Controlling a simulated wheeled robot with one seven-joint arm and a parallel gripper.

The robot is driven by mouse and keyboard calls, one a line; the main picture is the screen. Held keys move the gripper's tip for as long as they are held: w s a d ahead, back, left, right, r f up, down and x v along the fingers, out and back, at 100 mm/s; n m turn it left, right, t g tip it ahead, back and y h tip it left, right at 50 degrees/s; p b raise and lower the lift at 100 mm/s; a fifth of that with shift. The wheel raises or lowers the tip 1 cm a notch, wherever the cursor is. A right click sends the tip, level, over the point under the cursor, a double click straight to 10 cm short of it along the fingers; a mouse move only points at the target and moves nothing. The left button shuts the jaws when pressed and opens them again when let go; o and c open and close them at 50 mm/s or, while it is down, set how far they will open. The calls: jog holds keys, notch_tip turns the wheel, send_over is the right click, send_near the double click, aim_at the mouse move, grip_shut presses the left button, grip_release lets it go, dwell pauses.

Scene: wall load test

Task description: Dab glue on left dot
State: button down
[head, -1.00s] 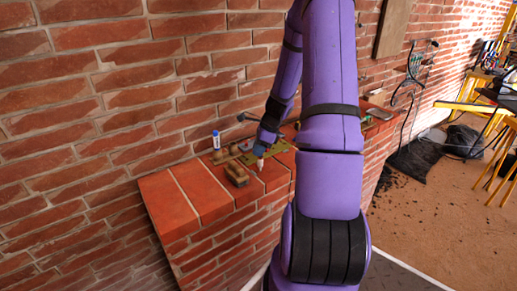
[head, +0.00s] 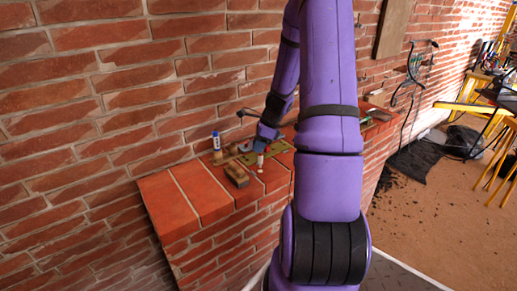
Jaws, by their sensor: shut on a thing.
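My gripper (head: 262,148) is at the end of my purple arm, low over the brick ledge. It is shut on a small pale object (head: 260,162) that hangs roughly upright below it. The object is too small to identify surely. An olive-green flat piece (head: 279,147) lies on the ledge behind and beside the gripper, partly hidden by it. I cannot make out any dot, left or right. A white and blue tube (head: 216,141) stands at the back left of the ledge, apart from my gripper.
The red brick ledge (head: 198,188) juts from the brick wall (head: 80,110); its left front part is bare. A brown wooden block (head: 236,174) lies just left of the gripper. Small brown pieces lie behind it. My arm hides part of the ledge's right side.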

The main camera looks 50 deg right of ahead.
jog(key=shift+r, duration=2.05)
